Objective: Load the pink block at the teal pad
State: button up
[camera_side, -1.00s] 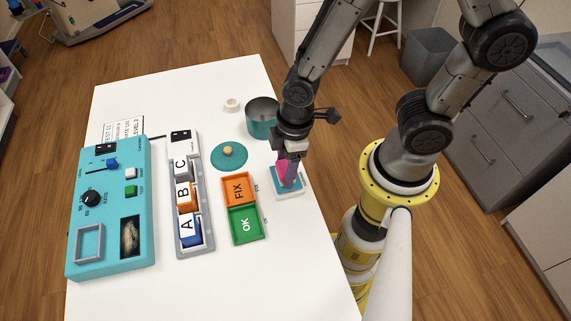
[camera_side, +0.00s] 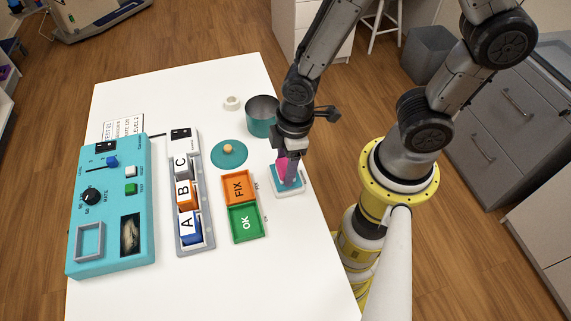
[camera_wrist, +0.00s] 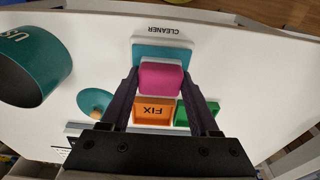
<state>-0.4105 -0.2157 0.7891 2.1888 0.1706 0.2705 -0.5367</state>
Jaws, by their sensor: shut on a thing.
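The pink block (camera_wrist: 160,77) is between the two fingers of my gripper (camera_wrist: 160,90) in the wrist view. My gripper (camera_side: 287,172) is shut on it and points down. The teal pad (camera_wrist: 160,52) lies under the block, on a white base marked CLEANER in the wrist view. In the side view the pink block (camera_side: 282,169) is partly hidden by my fingers and stands over the teal pad (camera_side: 288,187). I cannot tell whether the block touches the pad.
Orange FIX tray (camera_side: 239,187) and green OK tray (camera_side: 245,223) lie left of the pad. A teal cup (camera_side: 261,118) and round lid (camera_side: 229,154) stand behind. A rack of lettered blocks (camera_side: 190,195) and a blue control box (camera_side: 107,220) are farther left. The front table is clear.

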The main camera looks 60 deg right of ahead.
aim_at(285, 165)
jog(key=shift+r, duration=3.3)
